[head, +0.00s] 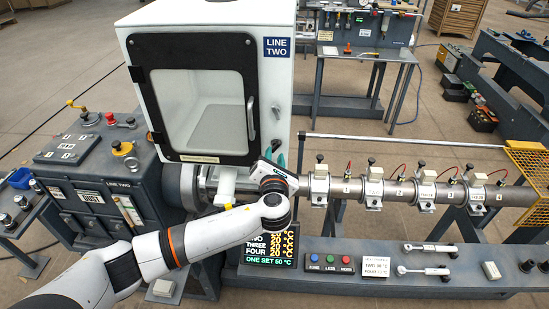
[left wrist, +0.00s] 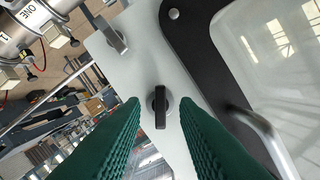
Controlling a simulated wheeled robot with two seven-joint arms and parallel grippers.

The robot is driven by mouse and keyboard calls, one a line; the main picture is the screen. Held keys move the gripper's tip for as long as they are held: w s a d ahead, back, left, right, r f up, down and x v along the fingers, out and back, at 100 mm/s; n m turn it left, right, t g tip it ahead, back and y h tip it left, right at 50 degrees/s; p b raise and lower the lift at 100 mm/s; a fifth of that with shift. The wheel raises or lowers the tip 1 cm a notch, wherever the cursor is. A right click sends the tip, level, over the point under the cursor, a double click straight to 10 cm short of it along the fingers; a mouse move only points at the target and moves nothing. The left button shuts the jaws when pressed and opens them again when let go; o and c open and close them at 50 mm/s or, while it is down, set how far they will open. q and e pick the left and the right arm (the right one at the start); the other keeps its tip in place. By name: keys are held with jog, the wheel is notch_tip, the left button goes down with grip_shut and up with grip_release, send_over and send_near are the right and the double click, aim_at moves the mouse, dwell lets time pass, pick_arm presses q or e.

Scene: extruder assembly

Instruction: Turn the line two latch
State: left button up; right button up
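The line two unit is a white cabinet (head: 225,20) with a "LINE TWO" label and a black-framed glass door. A small dark latch (head: 276,112) sits on the white front, right of the door. In the left wrist view the dark latch knob (left wrist: 160,106) stands upright in the picture, ahead of the gap between my fingertips. My left gripper (head: 274,157) is close below the latch. In the left wrist view its two green fingers (left wrist: 158,112) are apart, with nothing between them; contact with the knob is not visible. My right gripper is not in view.
A curved metal door handle (head: 250,118) is beside the latch. A metal lever (left wrist: 110,36) projects from the white panel in the wrist view. The clamped steel barrel (head: 400,190) runs right, above a bench with buttons (head: 330,259) and two wrenches (head: 428,248).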

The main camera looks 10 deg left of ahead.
pick_arm(q)
jog(key=shift+w, duration=1.05)
grip_shut()
jog(key=n+b, duration=0.1)
jog(key=n, duration=0.2)
jog(key=shift+f+n+h, duration=0.15)
jog(key=shift+n+h, duration=0.25)
jog(key=shift+c, duration=1.9)
grip_release()
jog(key=shift+n, duration=0.7)
jog(key=o, duration=0.4)
jog(key=shift+o, duration=0.2)
jog(key=shift+r, duration=0.2)
